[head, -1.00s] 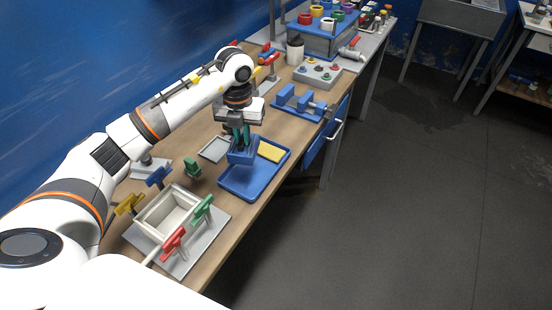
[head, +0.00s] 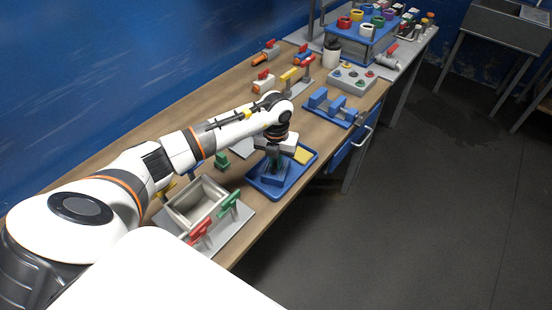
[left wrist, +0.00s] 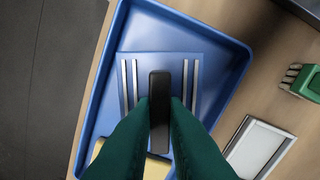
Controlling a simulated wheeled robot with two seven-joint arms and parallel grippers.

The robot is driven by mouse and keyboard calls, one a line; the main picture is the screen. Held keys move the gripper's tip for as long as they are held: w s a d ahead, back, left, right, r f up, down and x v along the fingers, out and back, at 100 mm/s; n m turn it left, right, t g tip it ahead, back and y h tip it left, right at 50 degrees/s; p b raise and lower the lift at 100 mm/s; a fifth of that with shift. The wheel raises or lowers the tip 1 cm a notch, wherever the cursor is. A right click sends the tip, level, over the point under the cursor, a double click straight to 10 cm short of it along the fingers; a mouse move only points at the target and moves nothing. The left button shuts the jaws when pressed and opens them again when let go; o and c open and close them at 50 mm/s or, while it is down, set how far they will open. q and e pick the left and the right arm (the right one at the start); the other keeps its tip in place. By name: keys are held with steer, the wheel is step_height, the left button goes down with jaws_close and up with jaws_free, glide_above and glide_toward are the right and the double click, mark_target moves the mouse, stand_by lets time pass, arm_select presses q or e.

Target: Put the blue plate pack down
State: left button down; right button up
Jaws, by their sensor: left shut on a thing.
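The blue plate pack (head: 274,178) is upright under my left gripper (head: 274,160), within the outline of the blue tray (head: 284,199). In the left wrist view, the green fingers (left wrist: 159,120) are shut on the black handle of the plate pack (left wrist: 200,70), which has pale strips on both sides. The pack lies over the floor of the tray (left wrist: 226,40). I cannot tell whether its underside touches the floor. My right gripper is not in view.
A yellow sponge (head: 303,156) lies in the tray, partly hidden by the fingers in the wrist view. A pale open box (head: 197,203) with red and green clamps stands nearer. A blue vise (head: 330,107) stands beyond. A grey-framed flat plate (left wrist: 258,150) lies beside the tray.

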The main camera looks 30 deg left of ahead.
arm_select(q)
steer(key=shift+f, duration=0.1)
steer(key=shift+f, duration=0.15)
steer(key=c, duration=1.5)
jaws_free()
steer(key=shift+o, duration=0.2)
